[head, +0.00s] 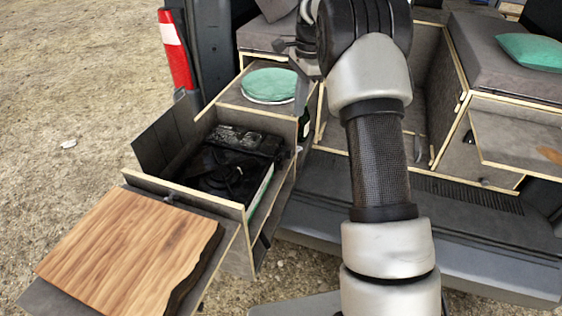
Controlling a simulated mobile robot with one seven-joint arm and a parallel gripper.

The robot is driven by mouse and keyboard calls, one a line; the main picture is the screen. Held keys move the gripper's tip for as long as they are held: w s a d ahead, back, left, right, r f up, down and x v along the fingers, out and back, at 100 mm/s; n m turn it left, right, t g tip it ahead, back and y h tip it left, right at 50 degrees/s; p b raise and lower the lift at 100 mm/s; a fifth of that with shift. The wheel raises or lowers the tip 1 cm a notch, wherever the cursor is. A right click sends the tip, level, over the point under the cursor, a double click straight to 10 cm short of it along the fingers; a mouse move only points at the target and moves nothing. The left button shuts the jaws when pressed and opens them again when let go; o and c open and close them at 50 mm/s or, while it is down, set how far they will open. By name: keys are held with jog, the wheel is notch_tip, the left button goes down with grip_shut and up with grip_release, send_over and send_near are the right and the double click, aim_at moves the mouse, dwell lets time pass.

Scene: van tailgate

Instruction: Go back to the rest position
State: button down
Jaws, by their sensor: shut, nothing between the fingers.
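My gripper (285,46) shows at the top centre, dark and small, pointing left from the wrist of my raised arm. It is shut with nothing held. In the picture it lies just above the round green-topped item (270,84), against the grey cushion behind. The gap between them cannot be told. My arm rises up the middle of the view and hides part of the van's interior.
An open drawer (246,212) holds a black appliance (232,160). A wooden board (130,250) lies at the lower left. A red-white post (175,50) and a shelf (505,138) flank the tailgate. Open gravel lies left.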

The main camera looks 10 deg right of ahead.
jog(key=s+a+r+n+t+p, duration=0.1)
jog(key=s+r+n+p, duration=0.15)
jog(key=s+r, duration=0.55)
jog(key=s+a+r+n+t+p, duration=0.15)
jog(key=s+r+n, duration=0.35)
jog(key=r, duration=0.5)
jog(key=s+a+n+t+h+p, duration=0.1)
jog(key=s+n, duration=0.8)
jog(key=s, duration=1.4)
jog(key=shift+s+a+r+t+p, duration=0.15)
jog(key=shift+a+r+t+p, duration=0.3)
jog(key=shift+t+p, duration=0.7)
jog(key=shift+a+f, duration=0.1)
jog(key=shift+f, duration=0.05)
